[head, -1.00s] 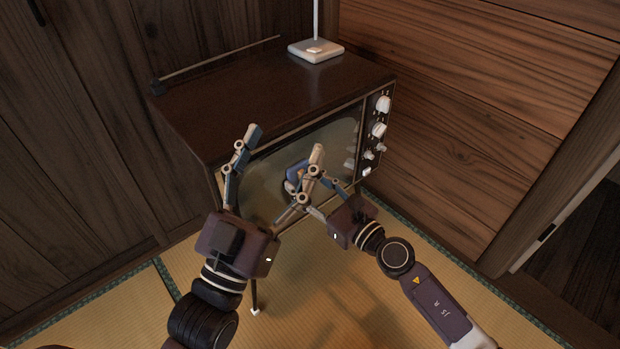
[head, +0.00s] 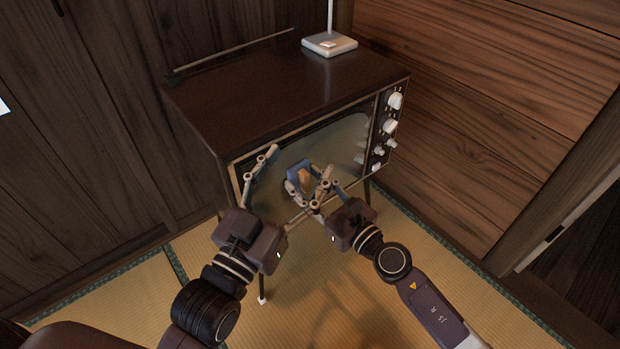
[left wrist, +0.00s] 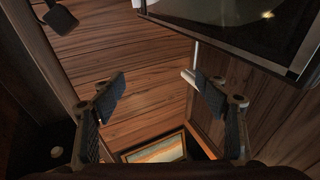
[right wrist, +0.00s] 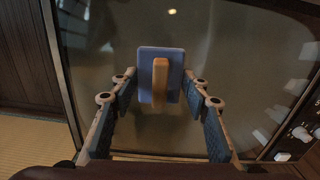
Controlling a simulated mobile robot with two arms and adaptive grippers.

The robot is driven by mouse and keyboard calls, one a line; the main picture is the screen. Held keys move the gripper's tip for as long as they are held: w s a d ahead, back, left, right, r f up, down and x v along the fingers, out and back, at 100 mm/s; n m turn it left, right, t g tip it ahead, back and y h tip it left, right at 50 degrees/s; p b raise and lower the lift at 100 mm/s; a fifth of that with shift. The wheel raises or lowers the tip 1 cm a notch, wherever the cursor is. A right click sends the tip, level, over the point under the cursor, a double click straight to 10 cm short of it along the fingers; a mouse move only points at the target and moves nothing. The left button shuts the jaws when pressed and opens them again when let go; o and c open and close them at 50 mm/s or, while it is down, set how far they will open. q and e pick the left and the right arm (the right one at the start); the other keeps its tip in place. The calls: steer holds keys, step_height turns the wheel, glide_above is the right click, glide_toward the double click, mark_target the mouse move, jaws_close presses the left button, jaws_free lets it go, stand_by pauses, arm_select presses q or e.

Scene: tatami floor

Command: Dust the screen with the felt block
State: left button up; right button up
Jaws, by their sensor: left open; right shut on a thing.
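The screen (head: 270,178) is the grey-green glass front of a dark wooden television and fills much of the right wrist view (right wrist: 110,40). The felt block (head: 293,171) is blue with a tan handle, and stands upright in front of the glass. My right gripper (right wrist: 160,88) is shut on the felt block, with a finger at each side of it. I cannot tell whether the felt touches the glass. My left gripper (left wrist: 160,82) is open and empty, its fingers wide apart. In the head view it is at the left part of the screen, close to the right gripper.
The television cabinet (head: 270,85) stands on thin legs on the tatami (head: 360,300). Wooden walls (head: 480,90) close in behind and right.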

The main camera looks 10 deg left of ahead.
mark_target(279, 183)
steer(key=shift+s+a+p, duration=0.3)
steer(key=shift+s+a, duration=0.1)
steer(key=shift+s, duration=0.1)
steer(key=shift+s+a, duration=0.3)
steer(key=shift+s, duration=0.15)
steer(key=shift+s+a+p, duration=0.75)
steer(key=shift+s+a, duration=0.15)
steer(key=shift+s, duration=0.1)
arm_select(q)
step_height(279, 183, down, 12)
steer(key=s+a+g+y, duration=0.2)
steer(key=g, duration=0.4)
steer(key=shift+r, duration=0.15)
arm_select(e)
steer(key=shift+a+r, duration=0.1)
steer(key=shift+r, duration=0.05)
arm_select(q)
steer(key=shift+r, duration=0.1)
